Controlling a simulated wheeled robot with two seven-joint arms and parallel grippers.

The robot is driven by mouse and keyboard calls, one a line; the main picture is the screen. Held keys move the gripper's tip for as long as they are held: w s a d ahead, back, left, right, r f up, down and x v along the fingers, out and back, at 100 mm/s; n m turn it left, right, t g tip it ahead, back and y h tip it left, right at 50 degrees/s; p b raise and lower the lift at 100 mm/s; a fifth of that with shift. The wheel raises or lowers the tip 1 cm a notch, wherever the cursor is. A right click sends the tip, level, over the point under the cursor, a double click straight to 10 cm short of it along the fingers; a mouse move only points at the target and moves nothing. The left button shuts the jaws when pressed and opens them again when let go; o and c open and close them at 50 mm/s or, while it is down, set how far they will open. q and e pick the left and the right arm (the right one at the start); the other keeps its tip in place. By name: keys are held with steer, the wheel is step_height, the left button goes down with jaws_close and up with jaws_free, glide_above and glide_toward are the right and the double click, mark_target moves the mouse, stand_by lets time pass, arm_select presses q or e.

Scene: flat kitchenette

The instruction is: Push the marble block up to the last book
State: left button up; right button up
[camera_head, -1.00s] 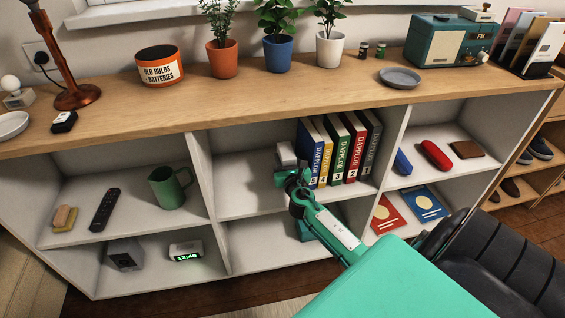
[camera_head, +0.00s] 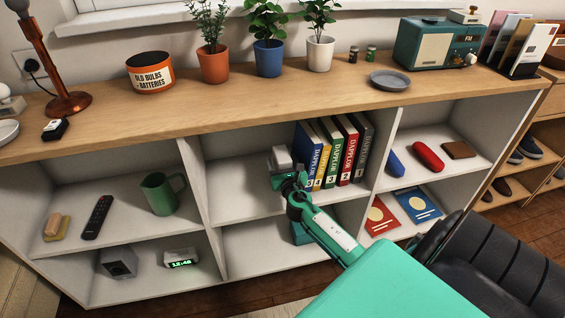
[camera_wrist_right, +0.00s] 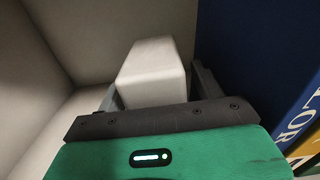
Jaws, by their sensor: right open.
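The marble block (camera_head: 281,156) is pale and stands on the upper middle shelf, left of the row of books. The blue book (camera_head: 307,157) is the end of the row nearest the block. My right gripper (camera_head: 282,170) is open at the block. In the right wrist view, the block (camera_wrist_right: 153,72) stands between its two spread fingers (camera_wrist_right: 157,87). The right finger is between the block and the blue book (camera_wrist_right: 250,60), with a narrow gap there. Contact between fingers and block cannot be told. My left gripper is not in view.
Yellow, green, red and grey books (camera_head: 360,147) continue the row to the right. An upright divider (camera_head: 195,180) bounds the compartment on the left, with free shelf beside it. The wooden top (camera_head: 240,108) overhangs the shelf.

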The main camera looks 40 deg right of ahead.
steer(key=shift+s+a, duration=0.1)
steer(key=shift+s, duration=0.15)
steer(key=p+v, duration=0.1)
steer(key=v, duration=0.4)
steer(key=shift+s+a, duration=0.15)
steer(key=shift+s, duration=0.1)
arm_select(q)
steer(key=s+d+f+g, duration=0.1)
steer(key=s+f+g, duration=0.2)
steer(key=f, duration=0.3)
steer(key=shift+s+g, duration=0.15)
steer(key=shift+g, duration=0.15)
arm_select(e)
steer(key=v, duration=0.7)
steer(key=shift+s+a, duration=0.2)
steer(key=shift+s, duration=0.1)
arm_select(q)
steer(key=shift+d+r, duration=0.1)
